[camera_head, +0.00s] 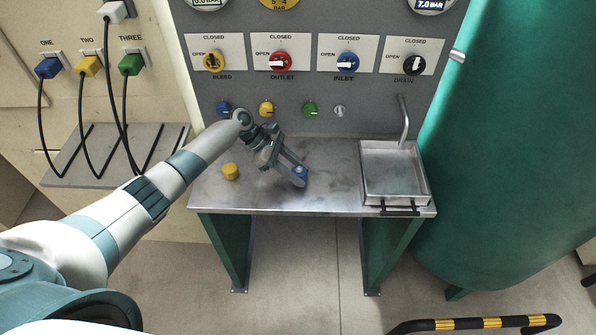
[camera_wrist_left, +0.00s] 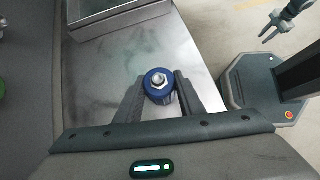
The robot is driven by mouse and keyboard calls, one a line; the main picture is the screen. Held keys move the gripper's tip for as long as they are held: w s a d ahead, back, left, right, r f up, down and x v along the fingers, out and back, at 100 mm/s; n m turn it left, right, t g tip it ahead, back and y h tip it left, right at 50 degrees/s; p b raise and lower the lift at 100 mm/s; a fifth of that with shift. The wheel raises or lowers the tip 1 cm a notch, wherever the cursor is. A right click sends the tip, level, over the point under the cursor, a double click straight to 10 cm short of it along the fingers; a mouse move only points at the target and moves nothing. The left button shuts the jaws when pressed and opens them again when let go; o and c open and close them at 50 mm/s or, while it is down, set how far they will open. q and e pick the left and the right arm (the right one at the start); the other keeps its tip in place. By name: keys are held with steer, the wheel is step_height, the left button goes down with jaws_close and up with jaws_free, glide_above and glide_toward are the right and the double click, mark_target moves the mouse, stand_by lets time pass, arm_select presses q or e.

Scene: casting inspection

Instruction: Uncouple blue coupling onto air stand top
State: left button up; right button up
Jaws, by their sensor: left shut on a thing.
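The blue coupling (camera_head: 300,171) is between the fingers of my left gripper (camera_head: 297,174) over the front middle of the air stand top (camera_head: 330,190). In the left wrist view the blue coupling (camera_wrist_left: 159,85) shows a metal hex fitting in its end, with a finger on each side. My left gripper (camera_wrist_left: 157,98) is shut on it. I cannot tell whether the coupling touches the top. My right gripper (camera_wrist_left: 273,31) shows small at the upper right of the left wrist view, its fingers apart and empty.
A yellow coupling (camera_head: 231,171) stands on the top's left part. A metal tray (camera_head: 395,176) sits at the right, under a bent pipe (camera_head: 403,122). Blue (camera_head: 224,108), yellow (camera_head: 266,109) and green (camera_head: 310,109) ports line the panel. A green tank (camera_head: 510,150) stands at right.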

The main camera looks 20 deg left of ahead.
stand_by(0.3)
arm_select(q)
steer(key=shift+f, duration=0.2)
steer(key=shift+f+b, duration=0.35)
steer(key=shift+f, duration=0.15)
steer(key=o, duration=1.3)
steer(key=shift+c, duration=0.2)
steer(key=shift+r, duration=0.1)
